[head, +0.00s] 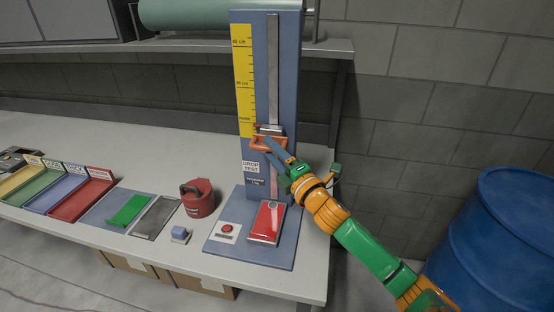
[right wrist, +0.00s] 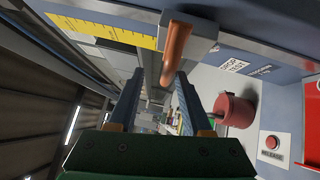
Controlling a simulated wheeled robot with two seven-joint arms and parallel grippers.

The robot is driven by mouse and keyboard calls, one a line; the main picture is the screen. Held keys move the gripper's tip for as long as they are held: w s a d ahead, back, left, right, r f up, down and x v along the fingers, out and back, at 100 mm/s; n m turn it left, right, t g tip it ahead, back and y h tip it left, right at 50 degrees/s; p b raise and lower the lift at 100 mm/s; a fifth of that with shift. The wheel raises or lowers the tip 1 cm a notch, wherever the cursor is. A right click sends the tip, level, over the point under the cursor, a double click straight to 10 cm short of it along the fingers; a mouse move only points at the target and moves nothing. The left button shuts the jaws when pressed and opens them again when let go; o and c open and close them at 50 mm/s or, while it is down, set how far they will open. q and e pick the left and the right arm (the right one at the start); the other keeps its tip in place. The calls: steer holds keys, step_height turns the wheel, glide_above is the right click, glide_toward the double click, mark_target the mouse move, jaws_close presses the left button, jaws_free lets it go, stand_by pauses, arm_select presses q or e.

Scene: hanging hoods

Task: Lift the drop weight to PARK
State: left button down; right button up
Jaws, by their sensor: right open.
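The drop weight (head: 270,130) is a grey block with an orange handle (head: 266,144). It sits low on the rail of the blue drop-test tower (head: 286,75), near the bottom end of the yellow scale (head: 243,70). The small label at the scale's lower end is too blurred to read surely. My right gripper (head: 272,148) is at the handle, its fingers pointing up and left. In the right wrist view, the open fingers (right wrist: 160,78) lie either side of the handle's near end (right wrist: 176,55); contact is unclear. My left gripper is out of view.
On the tower's base lie a red-faced device (head: 267,221) and a red release button (head: 227,229). A red round weight with a handle (head: 198,198) and coloured trays (head: 81,198) stand left. A shelf (head: 180,46) runs behind; a blue drum (head: 500,235) stands right.

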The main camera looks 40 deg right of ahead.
steer(key=s, duration=0.2)
steer(key=s+b, duration=0.1)
steer(key=s, duration=0.1)
steer(key=shift+a+f, duration=0.2)
steer(key=s+a+f+m+g, duration=0.3)
steer(key=s+f+m+g, duration=0.1)
steer(key=f, duration=0.4)
steer(key=s+a+f+m+g, duration=0.3)
steer(key=s+f+m, duration=0.2)
steer(key=f, duration=0.3)
steer(key=s+a+f+m+g, duration=0.3)
steer(key=s+f+m+g, duration=0.1)
steer(key=f, duration=0.4)
steer(key=s+a+f+m+g+y, duration=0.25)
steer(key=s+a+g, duration=0.3)
steer(key=s, duration=0.45)
steer(key=s+a+f, duration=0.1)
steer(key=s+f, duration=0.1)
steer(key=f, duration=0.8)
steer(key=s+f, duration=0.2)
steer(key=f, duration=0.8)
steer(key=s+d+f+g+h, duration=0.1)
steer(key=s+d+f+g, duration=0.1)
steer(key=s+f, duration=0.6)
steer(key=s, duration=0.2)
steer(key=shift+s+m, duration=0.35)
